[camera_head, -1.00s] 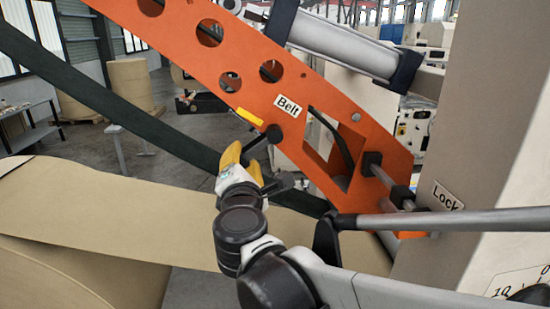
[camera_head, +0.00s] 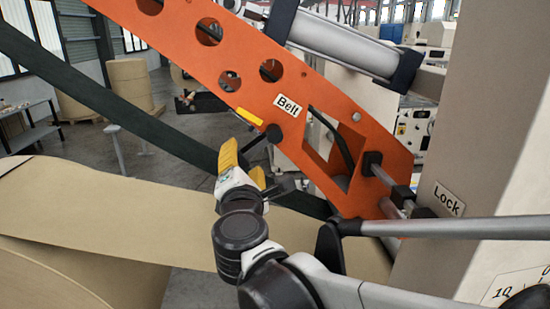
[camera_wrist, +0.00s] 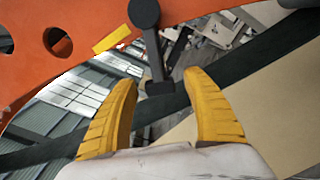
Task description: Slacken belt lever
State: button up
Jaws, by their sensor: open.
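The belt lever (camera_head: 258,142) is a short dark lever with a round pivot, below the "Belt" label (camera_head: 289,105) on the orange arm plate (camera_head: 330,125). In the wrist view the lever (camera_wrist: 153,50) hangs from its round pivot, and its dark end lies between the yellow fingers. My gripper (camera_head: 243,165) is open, just below and left of the pivot. In the wrist view my gripper (camera_wrist: 162,105) has a finger on each side of the lever's end, with gaps to both. The dark green belt (camera_head: 130,110) runs diagonally behind.
A brown kraft roll (camera_head: 80,220) and its paper web fill the lower left. A grey post (camera_head: 490,120) with a "Lock" label (camera_head: 448,199) stands at the right. A grey cylinder (camera_head: 345,48) lies above the orange plate.

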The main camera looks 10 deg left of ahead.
jog(key=v, duration=1.1)
jog(key=shift+d, duration=0.1)
